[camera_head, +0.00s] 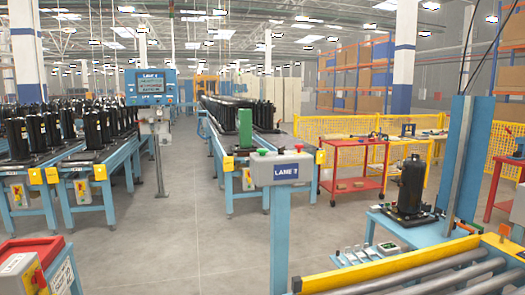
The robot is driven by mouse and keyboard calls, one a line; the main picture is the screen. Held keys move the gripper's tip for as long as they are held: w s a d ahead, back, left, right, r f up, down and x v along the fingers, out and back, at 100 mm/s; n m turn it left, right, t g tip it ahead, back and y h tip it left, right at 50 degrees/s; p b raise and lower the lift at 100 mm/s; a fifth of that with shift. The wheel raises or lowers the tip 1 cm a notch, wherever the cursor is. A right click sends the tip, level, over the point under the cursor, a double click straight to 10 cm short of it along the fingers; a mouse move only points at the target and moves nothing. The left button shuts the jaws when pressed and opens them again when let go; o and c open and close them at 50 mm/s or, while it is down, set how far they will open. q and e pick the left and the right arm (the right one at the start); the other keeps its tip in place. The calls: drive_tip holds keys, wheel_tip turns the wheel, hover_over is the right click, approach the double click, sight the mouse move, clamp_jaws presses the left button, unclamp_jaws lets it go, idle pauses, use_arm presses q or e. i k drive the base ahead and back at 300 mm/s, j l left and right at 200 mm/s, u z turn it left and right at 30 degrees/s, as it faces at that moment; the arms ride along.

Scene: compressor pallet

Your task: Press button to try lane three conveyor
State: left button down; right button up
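A light blue post (275,235) stands in the middle, topped by a grey control box (268,168). A sign reading LANE (287,171) is on its front; its number is too small to read surely. A green button (262,152) sits on the box top at the left and a red button (310,149) at the right. Behind the post, a blue conveyor lane (222,150) carries rows of black compressors (263,115) and one green piece (245,127). Neither of my grippers is in view.
More compressor conveyors (103,172) stand at the left, with a screen on a stand (151,87). A yellow-edged roller conveyor (390,272) and a black compressor (412,185) on a blue table are at front right. A red cart (350,186) stands behind. The grey floor between is clear.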

sight(261, 152)
drive_tip(key=i+j+z, duration=0.25)
drive_tip(key=i+j, duration=0.4)
drive_tip(key=i, duration=0.2)
drive_tip(key=i+j+z, duration=0.2)
drive_tip(key=i+j, duration=0.55)
drive_tip(key=i+j+z, duration=0.25)
drive_tip(key=i+j, duration=0.55)
drive_tip(key=j, duration=0.15)
